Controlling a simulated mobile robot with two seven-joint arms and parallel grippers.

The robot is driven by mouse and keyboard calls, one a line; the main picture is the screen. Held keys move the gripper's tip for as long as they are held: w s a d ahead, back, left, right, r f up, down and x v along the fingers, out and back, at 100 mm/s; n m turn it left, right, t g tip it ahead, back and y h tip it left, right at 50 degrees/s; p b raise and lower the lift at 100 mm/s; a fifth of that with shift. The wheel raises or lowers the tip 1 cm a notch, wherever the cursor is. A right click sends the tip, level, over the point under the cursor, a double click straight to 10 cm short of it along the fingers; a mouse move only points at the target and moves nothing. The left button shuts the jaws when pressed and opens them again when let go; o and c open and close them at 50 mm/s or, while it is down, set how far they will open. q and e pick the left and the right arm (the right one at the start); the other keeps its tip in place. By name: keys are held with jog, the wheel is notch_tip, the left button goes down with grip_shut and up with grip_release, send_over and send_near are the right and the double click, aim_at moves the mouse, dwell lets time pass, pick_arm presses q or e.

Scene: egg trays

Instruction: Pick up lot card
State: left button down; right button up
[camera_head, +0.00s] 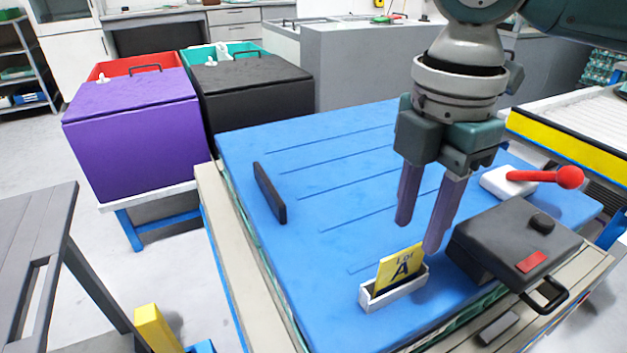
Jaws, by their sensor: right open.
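The lot card (400,264) is yellow with a dark "Lot A" print. It stands slightly tilted in a small white holder (394,290) near the front of the blue work surface (330,185). My right gripper (419,236) comes down from the top right and is open, with nothing between its two fingers. Its fingertips are just above and behind the card in this view. The right fingertip appears very close to the card's upper right edge; I cannot tell whether they touch. My left gripper is not in view.
A black case (515,240) with a handle sits right of the holder. A red-knobbed lever (545,176) on a white base is behind it. A dark upright handle (269,192) stands at the left of the blue surface. Purple (135,125) and black (255,90) boxes stand back left. The blue surface's middle is clear.

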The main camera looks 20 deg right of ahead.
aim_at(406, 250)
jog(key=f, duration=0.2)
jog(key=f+b, duration=0.1)
jog(key=f, duration=0.4)
jog(key=shift+w+a+f+b, duration=0.15)
jog(key=shift+w+b, duration=0.1)
jog(key=shift+b, duration=0.15)
jog(key=shift+c, duration=0.2)
jog(key=c, duration=0.6)
grip_shut()
